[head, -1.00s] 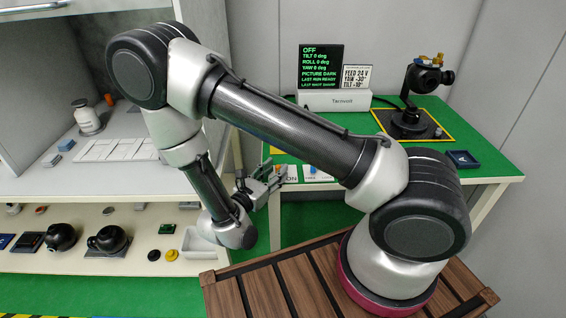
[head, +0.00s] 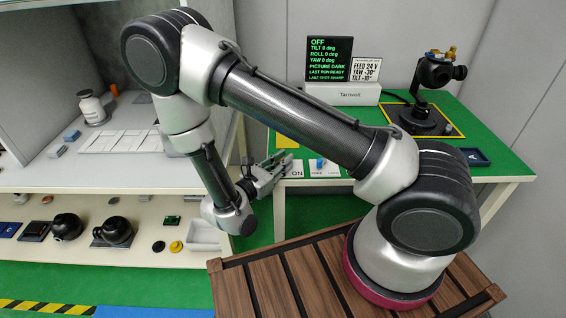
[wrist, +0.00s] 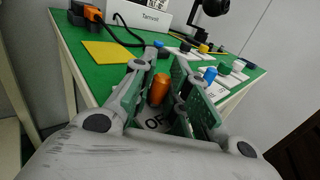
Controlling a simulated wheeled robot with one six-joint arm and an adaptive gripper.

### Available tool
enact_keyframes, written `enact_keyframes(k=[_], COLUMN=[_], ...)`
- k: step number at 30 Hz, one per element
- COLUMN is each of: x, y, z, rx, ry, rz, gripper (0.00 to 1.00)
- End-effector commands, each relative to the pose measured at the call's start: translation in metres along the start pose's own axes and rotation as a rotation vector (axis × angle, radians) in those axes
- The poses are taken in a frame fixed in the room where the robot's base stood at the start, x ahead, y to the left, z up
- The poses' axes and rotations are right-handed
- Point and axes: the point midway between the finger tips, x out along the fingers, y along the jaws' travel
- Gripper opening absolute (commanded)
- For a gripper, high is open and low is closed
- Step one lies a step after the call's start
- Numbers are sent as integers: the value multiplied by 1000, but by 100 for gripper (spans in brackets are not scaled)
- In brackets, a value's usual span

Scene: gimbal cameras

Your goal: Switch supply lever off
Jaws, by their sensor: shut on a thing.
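The supply lever has an orange knob (wrist: 159,88), seen in the wrist view between my two fingers. The gripper (wrist: 162,95) is shut on it, low over the green table's near corner. A white plate with part of an "OFF" label (wrist: 157,122) shows just below the knob. In the head view my gripper (head: 274,172) reaches the table's left edge and hides the knob; an "ON" label (head: 297,173) shows beside it. The lever's exact tilt cannot be told.
A yellow patch (wrist: 107,51) and an orange plug with a cable (wrist: 93,14) lie on the table (head: 490,150). A gimbal camera (head: 435,75) stands at the back. A shelf unit is at left.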

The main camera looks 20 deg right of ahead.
Motion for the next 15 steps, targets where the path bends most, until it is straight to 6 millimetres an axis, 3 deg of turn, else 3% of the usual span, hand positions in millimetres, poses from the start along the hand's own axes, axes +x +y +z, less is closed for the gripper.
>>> enact_keyframes(k=[8, 9, 12, 15], x=[2, 2, 3, 2], y=[-3, -3, -3, -2], z=[1, 1, 1, 1], rx=[-5, -5, -5, -5], ry=[-3, -3, -3, -3], rz=[-31, -31, -31, -30], gripper=[0, 18, 37, 37])
